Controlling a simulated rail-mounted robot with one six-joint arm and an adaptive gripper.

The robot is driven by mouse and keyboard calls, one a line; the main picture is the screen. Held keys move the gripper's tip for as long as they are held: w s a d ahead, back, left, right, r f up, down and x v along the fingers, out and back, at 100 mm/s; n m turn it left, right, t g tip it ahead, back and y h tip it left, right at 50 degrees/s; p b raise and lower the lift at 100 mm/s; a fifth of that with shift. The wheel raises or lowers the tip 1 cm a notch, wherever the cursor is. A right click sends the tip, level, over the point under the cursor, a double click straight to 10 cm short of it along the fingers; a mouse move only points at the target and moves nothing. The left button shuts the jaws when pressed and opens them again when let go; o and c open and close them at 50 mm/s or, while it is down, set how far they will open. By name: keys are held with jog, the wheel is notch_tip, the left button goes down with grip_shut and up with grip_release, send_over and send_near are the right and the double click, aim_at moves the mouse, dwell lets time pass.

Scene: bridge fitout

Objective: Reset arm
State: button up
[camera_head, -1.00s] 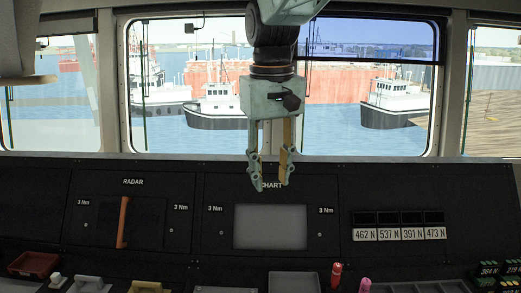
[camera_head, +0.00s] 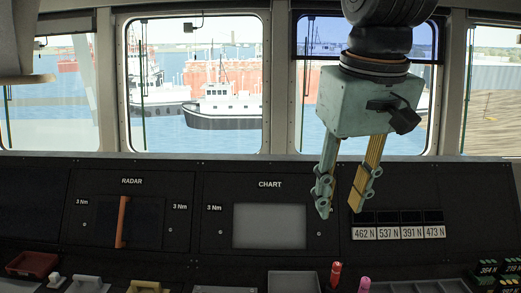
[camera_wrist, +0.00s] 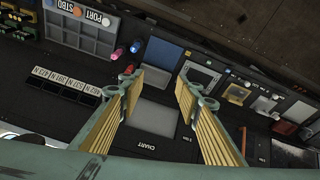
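My gripper (camera_head: 339,208) hangs in front of the console in the head view, right of the CHART panel's grey screen (camera_head: 269,226). Its two fingers are apart with nothing between them. In the wrist view my gripper (camera_wrist: 154,88) also shows open and empty, with the grey chart screen (camera_wrist: 152,118) beyond and between the fingers. No contact with the console is visible.
The console holds a RADAR panel with an orange bar (camera_head: 122,222) and a row of number labels (camera_head: 398,233). A red tray (camera_head: 33,264), a red cylinder (camera_head: 335,274) and a pink cylinder (camera_head: 364,284) are along the front. Windows stand behind.

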jog(key=s+d+f+m, duration=0.1)
jog(key=s+d+f, duration=0.2)
jog(key=s, duration=0.6)
jog(key=s+d+f+m+t+b, duration=0.1)
jog(key=s+d+f, duration=0.2)
jog(key=s, duration=0.7)
jog(key=shift+d+f+m, duration=0.3)
jog(key=shift+f, duration=0.4)
